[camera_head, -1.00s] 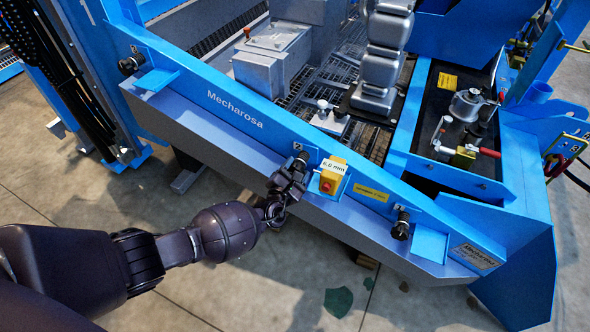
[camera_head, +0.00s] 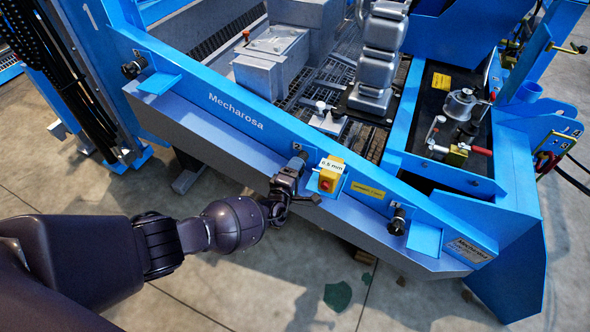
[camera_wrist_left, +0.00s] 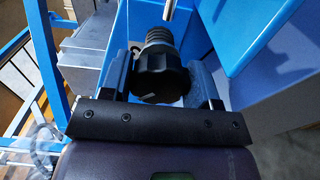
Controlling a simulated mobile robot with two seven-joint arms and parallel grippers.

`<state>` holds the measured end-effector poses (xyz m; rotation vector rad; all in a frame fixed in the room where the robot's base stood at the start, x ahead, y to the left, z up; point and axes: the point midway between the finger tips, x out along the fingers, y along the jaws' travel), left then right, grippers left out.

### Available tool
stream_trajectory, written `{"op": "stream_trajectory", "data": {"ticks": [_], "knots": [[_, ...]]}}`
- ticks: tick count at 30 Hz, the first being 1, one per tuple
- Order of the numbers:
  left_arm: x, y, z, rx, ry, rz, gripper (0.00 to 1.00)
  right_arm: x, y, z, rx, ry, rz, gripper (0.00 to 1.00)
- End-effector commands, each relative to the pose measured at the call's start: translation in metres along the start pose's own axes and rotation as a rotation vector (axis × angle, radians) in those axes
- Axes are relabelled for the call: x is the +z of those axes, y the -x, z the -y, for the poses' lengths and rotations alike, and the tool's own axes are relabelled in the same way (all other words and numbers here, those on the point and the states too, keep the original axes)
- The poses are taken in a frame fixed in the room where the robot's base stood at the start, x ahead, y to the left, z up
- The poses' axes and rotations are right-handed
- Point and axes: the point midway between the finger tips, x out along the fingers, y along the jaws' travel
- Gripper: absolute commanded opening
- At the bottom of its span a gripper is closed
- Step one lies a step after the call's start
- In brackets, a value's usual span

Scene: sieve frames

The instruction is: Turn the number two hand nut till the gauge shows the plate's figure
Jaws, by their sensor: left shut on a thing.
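The middle one of three black hand nuts on the blue beam (camera_head: 226,112) is at my left gripper (camera_head: 291,176). In the left wrist view the ribbed black nut (camera_wrist_left: 158,82) sits between my two fingers, on a threaded grey stem (camera_wrist_left: 158,36). My left gripper is shut on it. My right gripper is out of view.
Another hand nut (camera_head: 134,67) is at the beam's left end, and one (camera_head: 398,221) is to the right. Behind the beam are grey machine blocks (camera_head: 270,62) and a black tray (camera_head: 455,115) with fittings. The floor before the beam is mostly clear.

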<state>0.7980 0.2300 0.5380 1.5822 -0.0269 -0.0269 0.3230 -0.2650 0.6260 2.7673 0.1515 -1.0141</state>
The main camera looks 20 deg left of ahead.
Motion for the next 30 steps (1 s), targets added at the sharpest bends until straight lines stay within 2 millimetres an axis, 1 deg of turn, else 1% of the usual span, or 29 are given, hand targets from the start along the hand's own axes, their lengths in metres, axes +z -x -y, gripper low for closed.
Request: {"op": "stream_trajectory", "data": {"ticks": [5,13,18,24,30], "knots": [[-0.0009,0.0,-0.0009,0.001,-0.169,-0.001,0.32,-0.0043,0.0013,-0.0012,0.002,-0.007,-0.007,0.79],[-0.0008,0.0001,0.0,0.0,-0.419,-0.001,0.32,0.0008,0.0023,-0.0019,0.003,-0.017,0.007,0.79],[-0.0012,0.0003,0.0009,-0.001,-0.554,0.0,0.32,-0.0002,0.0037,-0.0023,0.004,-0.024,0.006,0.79],[-0.0011,0.0003,0.0014,0.0,-0.673,-0.001,0.32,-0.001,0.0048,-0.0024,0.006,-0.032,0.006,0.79],[-0.0014,0.0006,0.002,-0.001,-0.743,-0.001,0.32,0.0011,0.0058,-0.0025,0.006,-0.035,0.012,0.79]]}}
